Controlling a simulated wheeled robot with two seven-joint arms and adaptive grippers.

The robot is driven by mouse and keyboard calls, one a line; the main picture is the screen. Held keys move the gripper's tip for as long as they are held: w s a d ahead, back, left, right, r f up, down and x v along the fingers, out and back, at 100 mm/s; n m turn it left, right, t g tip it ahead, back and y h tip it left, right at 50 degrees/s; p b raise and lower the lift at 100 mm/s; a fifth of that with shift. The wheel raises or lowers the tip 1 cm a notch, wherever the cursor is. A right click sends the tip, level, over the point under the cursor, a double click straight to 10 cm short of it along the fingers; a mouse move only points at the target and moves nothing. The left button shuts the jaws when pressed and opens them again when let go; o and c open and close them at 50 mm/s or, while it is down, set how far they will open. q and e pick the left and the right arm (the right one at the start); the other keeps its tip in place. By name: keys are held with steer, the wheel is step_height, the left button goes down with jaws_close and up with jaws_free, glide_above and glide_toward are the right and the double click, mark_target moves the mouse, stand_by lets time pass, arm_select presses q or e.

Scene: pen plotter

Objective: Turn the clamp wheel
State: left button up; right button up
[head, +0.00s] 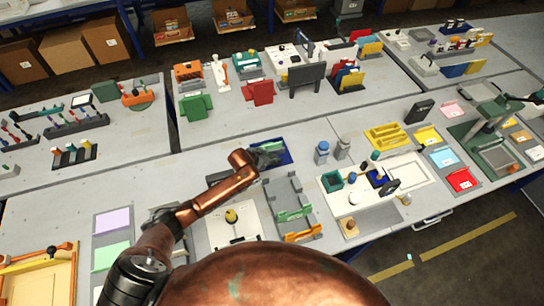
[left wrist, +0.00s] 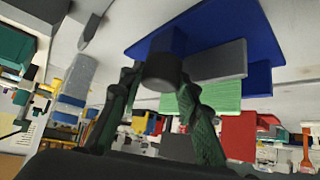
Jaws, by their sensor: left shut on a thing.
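A blue clamp fixture (head: 285,158) lies on the middle of the bench in the head view, partly hidden by my left gripper (head: 266,156). In the left wrist view, its blue plate (left wrist: 225,28) and a grey block (left wrist: 217,62) show up close. A dark round part, which looks like the clamp wheel (left wrist: 162,72), stands out from the plate. The two dark green fingers of my left gripper (left wrist: 160,88) are on either side of it, shut on it. The contact points are partly hidden. My right gripper is in neither view.
Right of the fixture stand a blue-capped bottle (head: 321,152) and a grey bottle (head: 342,148). A grey rail fixture (head: 290,205) lies in front. Behind are a green stand (head: 195,105) and a red stand (head: 259,92). Bare bench (head: 225,135) lies behind my left forearm.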

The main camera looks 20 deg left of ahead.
arm_select(q)
steer(key=n+y+p, duration=0.1)
steer(key=n+p, duration=0.1)
steer(key=shift+s+d+n+t+y, duration=0.1)
steer(key=shift+d+n+t+y, duration=0.2)
steer(key=shift+y, duration=0.1)
steer(key=shift+f+n+y, duration=0.1)
steer(key=shift+n+y, duration=0.6)
steer(key=shift+n, duration=0.2)
steer(key=shift+f+n+y, duration=0.1)
steer(key=shift+n+y, duration=0.5)
steer(key=shift+n, duration=0.3)
steer(key=shift+n+y+b, duration=0.6)
steer(key=shift+n, duration=0.1)
steer(key=shift+n+y+b, duration=0.6)
steer(key=shift+n+b, duration=0.05)
steer(key=shift+n, duration=0.15)
steer(key=shift+a+n+y+b, duration=0.1)
steer(key=shift+n+y+b, duration=0.2)
steer(key=shift+n, duration=0.1)
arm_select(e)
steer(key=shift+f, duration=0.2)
